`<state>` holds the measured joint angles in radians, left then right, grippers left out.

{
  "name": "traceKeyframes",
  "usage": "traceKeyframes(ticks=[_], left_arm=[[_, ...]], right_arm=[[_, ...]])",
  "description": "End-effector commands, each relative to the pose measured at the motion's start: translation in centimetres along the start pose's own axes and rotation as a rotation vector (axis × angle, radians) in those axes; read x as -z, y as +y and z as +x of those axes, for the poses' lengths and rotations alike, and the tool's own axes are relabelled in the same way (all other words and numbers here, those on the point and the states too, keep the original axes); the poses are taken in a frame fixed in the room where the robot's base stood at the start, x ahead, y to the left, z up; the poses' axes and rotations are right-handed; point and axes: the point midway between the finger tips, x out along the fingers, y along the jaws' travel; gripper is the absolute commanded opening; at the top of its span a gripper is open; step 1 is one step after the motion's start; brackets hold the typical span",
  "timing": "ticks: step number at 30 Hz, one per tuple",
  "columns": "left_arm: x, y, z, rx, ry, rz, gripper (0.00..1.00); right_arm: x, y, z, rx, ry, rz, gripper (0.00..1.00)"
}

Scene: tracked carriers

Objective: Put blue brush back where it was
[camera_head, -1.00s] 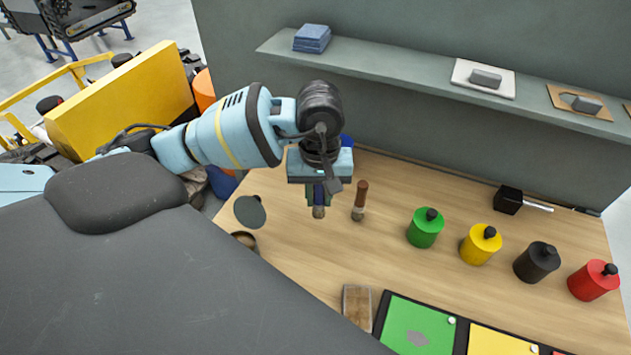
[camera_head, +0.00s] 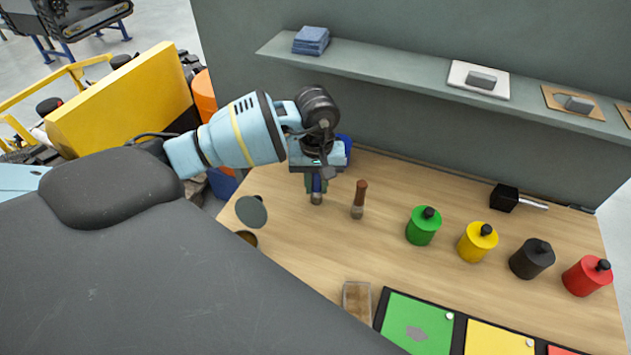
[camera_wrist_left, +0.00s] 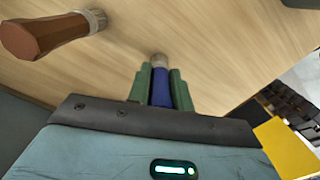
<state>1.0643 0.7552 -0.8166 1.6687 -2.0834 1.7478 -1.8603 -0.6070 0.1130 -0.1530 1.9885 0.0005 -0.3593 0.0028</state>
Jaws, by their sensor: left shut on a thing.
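My left gripper (camera_head: 316,183) points down over the back left of the wooden table (camera_head: 450,269). Its green fingers are shut on the blue brush (camera_head: 316,197), which is upright with its pale tip low at the tabletop. I cannot tell whether the tip touches the wood. In the left wrist view the blue handle (camera_wrist_left: 161,88) sits between the two green fingers, its pale end toward the table. A brush with a brown handle (camera_head: 359,196) stands upright just right of the blue one, apart from it; it also shows in the left wrist view (camera_wrist_left: 45,36). My right gripper is out of view.
Green (camera_head: 423,227), yellow (camera_head: 477,243), black (camera_head: 531,259) and red (camera_head: 586,277) lidded pots stand in a row to the right. A dark block with a handle (camera_head: 504,198) lies behind them. A shelf (camera_head: 400,75) runs along the wall. Coloured panels and a small clear tray (camera_head: 356,302) are in front.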

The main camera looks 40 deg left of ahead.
Motion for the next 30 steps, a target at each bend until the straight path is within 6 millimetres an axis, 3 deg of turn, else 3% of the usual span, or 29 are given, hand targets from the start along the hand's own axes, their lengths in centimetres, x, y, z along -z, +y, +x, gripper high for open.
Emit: traceKeyframes(ticks=[10, 11, 15, 24, 30], left_arm=[[0.0, 0.0, 0.5, 0.001, -0.001, 0.000, 0.00], [0.0, 0.0, 0.4, 0.001, 0.000, 0.000, 0.25], [0.0, 0.0, 0.3, 0.000, 0.000, 0.000, 0.43], [0.0, 0.0, 0.1, -0.001, 0.001, 0.000, 0.43], [0.1, 0.1, -1.8, -0.003, 0.004, 0.000, 0.43]], right_arm=[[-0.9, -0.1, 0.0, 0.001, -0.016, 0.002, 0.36], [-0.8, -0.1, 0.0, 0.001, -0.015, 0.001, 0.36], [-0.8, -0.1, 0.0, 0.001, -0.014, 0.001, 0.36], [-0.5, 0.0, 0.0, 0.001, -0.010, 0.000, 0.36], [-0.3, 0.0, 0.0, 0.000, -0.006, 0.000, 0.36]])
